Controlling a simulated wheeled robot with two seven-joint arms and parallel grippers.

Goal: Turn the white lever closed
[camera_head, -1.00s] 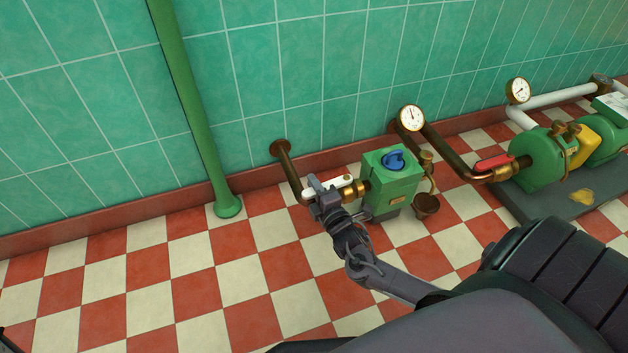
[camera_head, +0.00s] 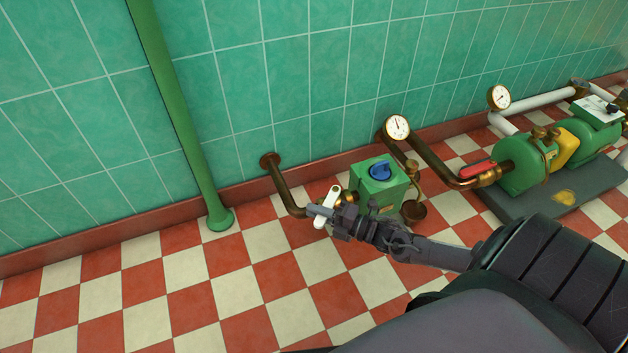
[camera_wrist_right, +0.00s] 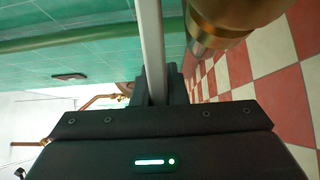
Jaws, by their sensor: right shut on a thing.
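The white lever (camera_head: 328,202) sits on a brass valve in the copper pipe, left of the green box (camera_head: 375,190) with a blue knob. The lever points across the pipe run, toward the front of the picture. My right gripper (camera_head: 320,212) is shut on the lever near its free end and hides part of it. In the right wrist view the lever (camera_wrist_right: 150,45) is a pale bar running up from between the dark fingers, with the brass valve (camera_wrist_right: 235,15) beside it. My left gripper is not in view.
A green vertical pipe (camera_head: 180,110) stands at the left. A pressure gauge (camera_head: 397,127) rises behind the green box. A red lever (camera_head: 477,169) and green pumps (camera_head: 525,160) stand at the right. The checkered floor (camera_head: 200,290) in front is clear.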

